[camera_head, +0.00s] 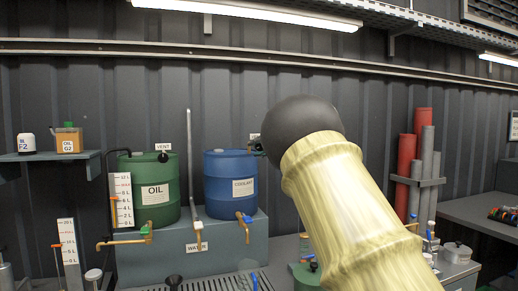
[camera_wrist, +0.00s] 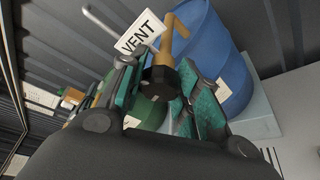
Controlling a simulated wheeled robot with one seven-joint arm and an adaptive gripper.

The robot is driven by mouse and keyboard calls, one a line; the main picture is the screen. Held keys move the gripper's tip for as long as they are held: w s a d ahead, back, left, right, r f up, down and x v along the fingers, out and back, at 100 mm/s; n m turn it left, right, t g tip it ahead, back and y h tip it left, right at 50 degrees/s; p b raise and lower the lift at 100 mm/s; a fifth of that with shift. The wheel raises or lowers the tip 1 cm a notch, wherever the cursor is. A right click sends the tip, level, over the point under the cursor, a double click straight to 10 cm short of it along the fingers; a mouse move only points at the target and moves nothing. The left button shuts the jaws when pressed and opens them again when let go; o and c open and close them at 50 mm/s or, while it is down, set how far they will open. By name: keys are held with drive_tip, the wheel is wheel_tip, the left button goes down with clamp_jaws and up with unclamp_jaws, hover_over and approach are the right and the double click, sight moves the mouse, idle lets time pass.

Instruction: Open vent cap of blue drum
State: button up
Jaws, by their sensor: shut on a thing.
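The blue drum (camera_head: 222,180), labelled COOLANT, stands upright on a grey plinth. It also fills the upper right of the wrist view (camera_wrist: 212,45). The black vent cap (camera_wrist: 160,76) sits at the end of a brass elbow pipe (camera_wrist: 174,40), beside a white VENT sign (camera_wrist: 138,36). My gripper (camera_wrist: 160,88) has its two teal-padded fingers shut on the cap.
A green OIL drum (camera_head: 155,192) with its own black vent cap (camera_head: 163,157) stands left of the blue drum. A grey pipe (camera_head: 191,150) rises between them. Brass taps (camera_head: 245,219) stick out in front. Red and grey tubes (camera_head: 422,140) stand at right.

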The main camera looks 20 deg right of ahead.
drive_tip(key=shift+f+n+h, duration=0.25)
drive_tip(key=shift+n+h, duration=0.15)
drive_tip(key=shift+n, duration=0.3)
drive_tip(key=o, duration=1.1)
drive_tip(key=shift+c, duration=0.2)
drive_tip(key=shift+r, duration=0.1)
drive_tip(key=shift+s+r, duration=0.1)
drive_tip(key=v, duration=1.1)
drive_tip(key=shift+s+d+r, duration=0.2)
drive_tip(key=shift+s, duration=0.15)
